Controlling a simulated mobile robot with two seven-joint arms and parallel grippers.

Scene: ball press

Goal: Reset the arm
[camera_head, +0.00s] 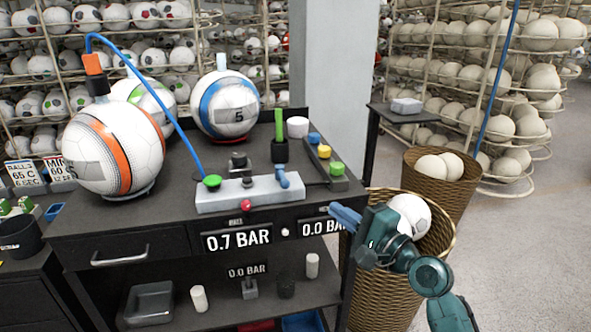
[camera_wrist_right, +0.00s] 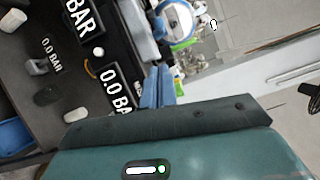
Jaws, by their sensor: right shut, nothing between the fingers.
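My right gripper (camera_head: 345,217) is at the right front corner of the dark workbench (camera_head: 190,170), beside the "0.0 BAR" display. Its blue fingers are shut with nothing between them; they also show in the right wrist view (camera_wrist_right: 158,87). My right arm comes in from the lower right, over a wicker basket (camera_head: 385,290) holding a white ball (camera_head: 410,213). My left gripper is in neither view.
Balls with orange (camera_head: 113,150) and blue (camera_head: 224,104) bands stand on the bench. A blue hose (camera_head: 165,105) arches to a grey valve block (camera_head: 250,193). Another basket (camera_head: 440,185) and ball racks (camera_head: 500,75) stand behind. Floor at the right is clear.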

